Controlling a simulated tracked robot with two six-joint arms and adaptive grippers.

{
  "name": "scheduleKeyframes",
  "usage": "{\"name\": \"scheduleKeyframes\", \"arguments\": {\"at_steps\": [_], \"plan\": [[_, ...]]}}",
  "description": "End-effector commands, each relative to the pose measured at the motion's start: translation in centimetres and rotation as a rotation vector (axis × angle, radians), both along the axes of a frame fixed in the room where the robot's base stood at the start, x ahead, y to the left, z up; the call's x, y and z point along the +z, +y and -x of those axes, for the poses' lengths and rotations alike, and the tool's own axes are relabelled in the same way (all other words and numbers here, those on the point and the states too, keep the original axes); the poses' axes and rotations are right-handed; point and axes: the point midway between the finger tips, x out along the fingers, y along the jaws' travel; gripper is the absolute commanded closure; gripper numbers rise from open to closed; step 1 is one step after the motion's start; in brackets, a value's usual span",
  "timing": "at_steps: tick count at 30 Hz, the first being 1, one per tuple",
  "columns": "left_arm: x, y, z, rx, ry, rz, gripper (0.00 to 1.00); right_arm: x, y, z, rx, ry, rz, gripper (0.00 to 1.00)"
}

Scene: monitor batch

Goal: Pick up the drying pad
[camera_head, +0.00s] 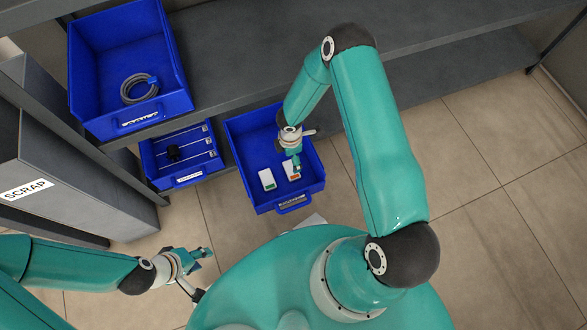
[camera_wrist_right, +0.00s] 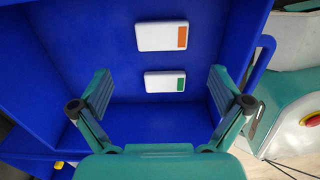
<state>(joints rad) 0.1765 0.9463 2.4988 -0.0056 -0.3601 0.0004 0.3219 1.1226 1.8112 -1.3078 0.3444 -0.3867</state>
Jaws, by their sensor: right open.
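Two small white pads lie flat in a blue bin (camera_head: 240,148) on the lower level. One has a green end (camera_head: 267,180) and the other has an orange end (camera_head: 290,167). In the right wrist view the orange-ended pad (camera_wrist_right: 160,37) is farther up and the green-ended pad (camera_wrist_right: 163,82) is nearer. I cannot tell which is called the drying pad. My right gripper (camera_head: 294,160) reaches into the bin above the pads. Its open fingers (camera_wrist_right: 162,92) stand apart on either side of the green-ended pad, with nothing between them gripped. My left gripper (camera_head: 203,254) is away at the lower left.
An upper blue bin (camera_head: 88,60) holds a coiled grey cable (camera_head: 138,90). A second lower bin (camera_head: 150,168) holds thin rods and a dark part. A grey box labelled SCRAP (camera_head: 60,170) stands left. The bin's walls surround my right gripper. Tiled floor (camera_head: 480,190) is clear at right.

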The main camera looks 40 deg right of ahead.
Motion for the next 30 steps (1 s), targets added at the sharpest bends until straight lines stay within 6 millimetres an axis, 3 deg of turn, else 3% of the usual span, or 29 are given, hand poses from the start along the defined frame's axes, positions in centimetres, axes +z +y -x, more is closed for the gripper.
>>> {"name": "scheduleKeyframes", "arguments": {"at_steps": [1,3,14,22,30], "plan": [[-0.7,0.0,0.0,0.0,0.0,0.0,0.6,-1.5,0.0,0.1,0.0,0.002,-0.001,0.0],[-1.1,0.0,0.0,0.0,0.0,0.0,0.6,-2.6,0.1,0.1,0.0,0.001,-0.001,0.0],[-1.9,0.0,0.0,0.0,0.0,0.0,0.6,-5.1,0.0,0.2,-0.001,0.001,-0.001,0.0],[-3.7,0.0,0.0,0.0,0.0,0.0,0.6,-8.8,0.0,0.6,-0.002,0.001,-0.001,0.0],[-3.8,0.0,0.0,0.0,0.0,0.0,0.6,-9.4,-0.1,0.5,-0.002,-0.001,-0.001,0.0]]}}
